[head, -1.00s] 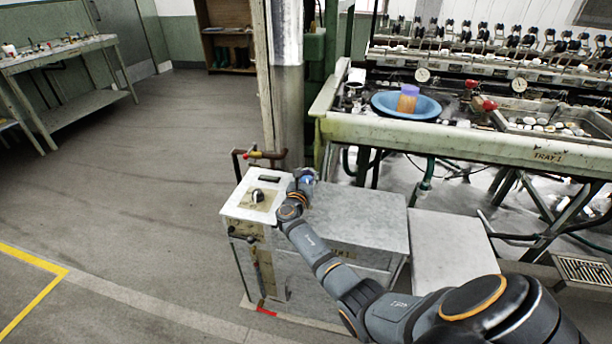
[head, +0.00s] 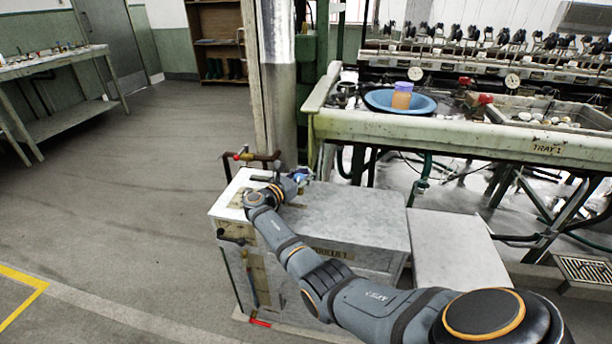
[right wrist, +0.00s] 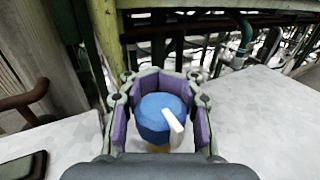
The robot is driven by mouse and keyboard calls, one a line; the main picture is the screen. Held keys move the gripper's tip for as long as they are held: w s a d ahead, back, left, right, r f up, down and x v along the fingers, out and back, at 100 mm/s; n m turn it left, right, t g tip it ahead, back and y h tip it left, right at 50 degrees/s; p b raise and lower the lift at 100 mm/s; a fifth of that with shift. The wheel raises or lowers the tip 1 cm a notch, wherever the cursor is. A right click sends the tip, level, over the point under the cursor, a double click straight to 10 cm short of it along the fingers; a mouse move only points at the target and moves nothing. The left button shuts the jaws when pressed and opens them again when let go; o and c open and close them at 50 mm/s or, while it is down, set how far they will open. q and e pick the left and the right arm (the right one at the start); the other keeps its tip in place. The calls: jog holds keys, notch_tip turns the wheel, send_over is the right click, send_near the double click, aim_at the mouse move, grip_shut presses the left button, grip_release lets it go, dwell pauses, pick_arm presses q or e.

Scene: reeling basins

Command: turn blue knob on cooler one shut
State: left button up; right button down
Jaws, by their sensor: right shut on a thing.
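The blue knob (right wrist: 158,112) is in the middle of the right wrist view, a round blue cap with a white pointer (right wrist: 174,125) on its near right side. My right gripper (right wrist: 160,98) is shut on it, its purple-lined fingers around the knob's sides. In the head view the right gripper (head: 301,175) is at the back of the top of cooler one (head: 360,212), a grey cabinet with a label on its front. The knob is mostly hidden by the gripper there. My left gripper is in no view.
A metal column (head: 282,90) rises just behind. The bench (head: 430,130) marked TRAY 1, holding a blue basin (head: 425,104), is behind to the right. The floor at left is open.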

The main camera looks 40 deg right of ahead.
dwell(0.3)
jog(key=c, duration=1.1)
grip_release()
jog(key=shift+a, duration=0.1)
jog(key=v, duration=1.2)
